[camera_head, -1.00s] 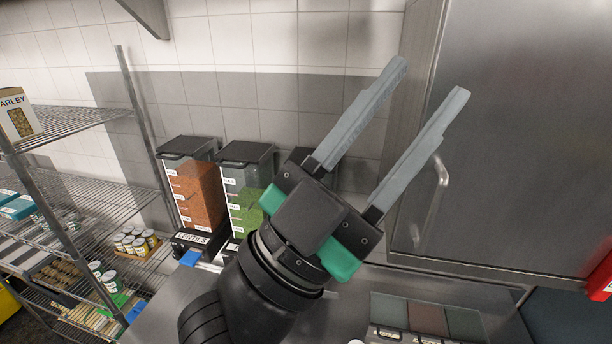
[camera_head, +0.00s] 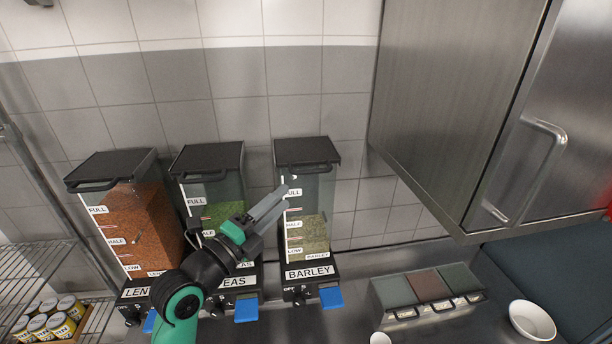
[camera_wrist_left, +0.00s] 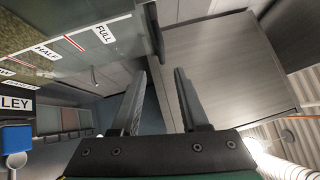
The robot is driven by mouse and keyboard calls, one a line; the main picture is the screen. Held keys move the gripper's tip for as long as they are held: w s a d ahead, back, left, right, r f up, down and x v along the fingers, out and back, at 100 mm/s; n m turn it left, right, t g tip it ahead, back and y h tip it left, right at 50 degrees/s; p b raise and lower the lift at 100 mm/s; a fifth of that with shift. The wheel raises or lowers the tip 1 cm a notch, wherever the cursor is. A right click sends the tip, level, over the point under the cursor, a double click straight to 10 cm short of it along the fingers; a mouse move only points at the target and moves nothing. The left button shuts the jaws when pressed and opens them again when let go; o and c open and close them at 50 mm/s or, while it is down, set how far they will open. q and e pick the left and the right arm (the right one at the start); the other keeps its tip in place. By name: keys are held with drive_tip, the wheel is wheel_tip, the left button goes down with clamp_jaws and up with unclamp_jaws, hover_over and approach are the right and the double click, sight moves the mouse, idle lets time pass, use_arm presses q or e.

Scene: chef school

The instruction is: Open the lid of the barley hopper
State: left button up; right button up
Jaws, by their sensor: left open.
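My left gripper (camera_head: 279,199) is open and empty, in front of the hopper's left side and below the lid. In the left wrist view its two fingers (camera_wrist_left: 155,100) point past the hopper wall (camera_wrist_left: 95,35), which shows at upper left with FULL and HALF marks. My right gripper is in no view.
The lentils hopper (camera_head: 140,225) and peas hopper (camera_head: 209,190) stand left of the barley, lids shut. A steel cabinet (camera_head: 450,100) hangs at the right. A three-part container (camera_head: 428,290) and white bowl (camera_head: 532,320) are on the counter at lower right.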

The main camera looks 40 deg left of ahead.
sight(312, 171)
use_arm(q)
drive_tip(key=w+b, duration=0.1)
drive_tip(key=w, duration=0.2)
drive_tip(key=w+a+r+b, duration=0.1)
drive_tip(key=w, duration=0.3)
drive_tip(key=w+r+b, duration=0.1)
drive_tip(key=w, duration=0.2)
drive_tip(key=shift+w+a, duration=0.15)
drive_tip(key=shift+w, duration=0.55)
drive_tip(key=shift+f, duration=0.1)
clamp_jaws()
idle(0.5)
